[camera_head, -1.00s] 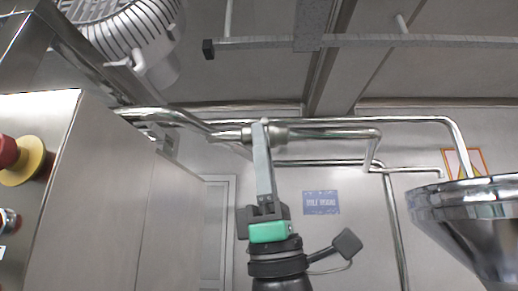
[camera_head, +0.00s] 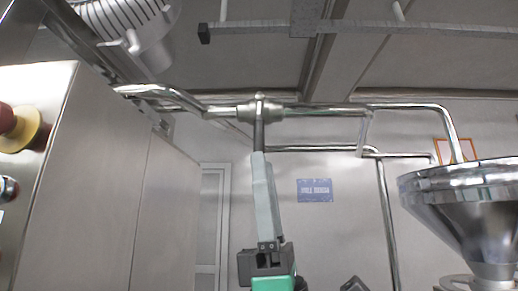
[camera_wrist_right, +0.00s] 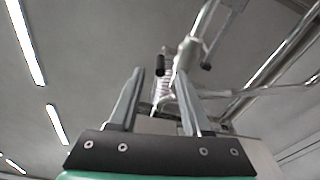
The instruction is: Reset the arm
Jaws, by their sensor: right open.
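My right gripper (camera_head: 262,165) points upward in the middle of the head view. In that view its finger overlaps the vertical stem below a horizontal metal pipe (camera_head: 330,110); I cannot tell how far apart they are. In the right wrist view the gripper (camera_wrist_right: 160,95) has its two fingers spread with nothing between them. My left gripper is not in view.
A steel cabinet (camera_head: 100,190) with a red and yellow emergency button (camera_head: 22,128) stands at the left. A steel funnel (camera_head: 470,205) is at the right. A white ribbed fan-like unit (camera_head: 125,25) hangs at upper left. A blue sign (camera_head: 314,190) is on the back wall.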

